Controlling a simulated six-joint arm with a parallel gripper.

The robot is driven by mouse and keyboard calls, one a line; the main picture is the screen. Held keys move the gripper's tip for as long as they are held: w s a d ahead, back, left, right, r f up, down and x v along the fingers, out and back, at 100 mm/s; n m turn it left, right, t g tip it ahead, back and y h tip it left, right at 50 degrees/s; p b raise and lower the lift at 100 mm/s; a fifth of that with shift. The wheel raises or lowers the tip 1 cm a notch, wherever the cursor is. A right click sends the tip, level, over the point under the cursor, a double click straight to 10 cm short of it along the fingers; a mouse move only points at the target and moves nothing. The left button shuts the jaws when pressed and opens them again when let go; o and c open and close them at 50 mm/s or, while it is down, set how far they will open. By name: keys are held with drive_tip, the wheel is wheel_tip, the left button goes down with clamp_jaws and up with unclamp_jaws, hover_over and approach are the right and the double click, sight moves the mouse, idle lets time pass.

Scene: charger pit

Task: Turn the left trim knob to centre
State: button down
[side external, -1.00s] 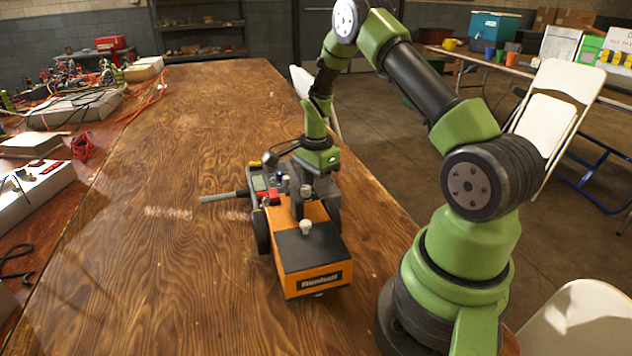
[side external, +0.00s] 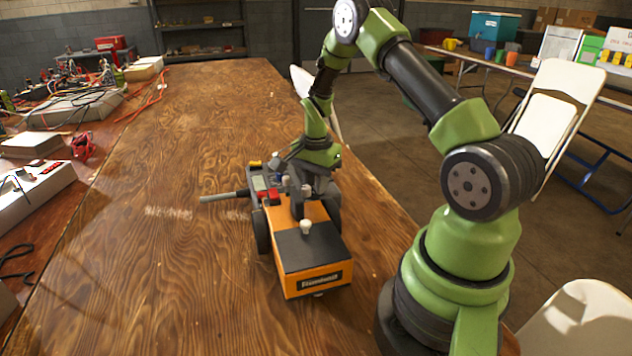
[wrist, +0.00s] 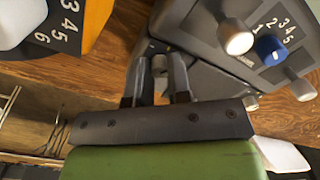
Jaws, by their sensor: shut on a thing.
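A small wheeled machine stands on the wooden table, with an orange body (side external: 325,278), a dark top plate and a dark grey control panel. My gripper (side external: 292,174) is down at its far end in the side view. In the wrist view my gripper (wrist: 162,68) has its fingers at the panel's edge, shut on the left trim knob. The knob is mostly hidden between the fingers, and its pointer cannot be read. Beside them on the grey panel (wrist: 190,35) are a blue knob (wrist: 270,50) with a numbered scale and silver knobs (wrist: 236,38).
A white knob (side external: 306,226) stands on the dark top plate. A grey rod (side external: 222,197) sticks out left of the machine. The table (side external: 150,260) is clear to the left. Cables and boxes clutter the far-left bench.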

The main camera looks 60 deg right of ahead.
drive_tip(key=n, duration=0.7)
idle(0.6)
drive_tip(key=c, duration=1.3)
unclamp_jaws()
drive_tip(key=shift+c, duration=0.2)
wheel_tip(320, 180, up, 9)
drive_tip(key=shift+f, duration=0.1)
drive_tip(key=shift+r, duration=0.6)
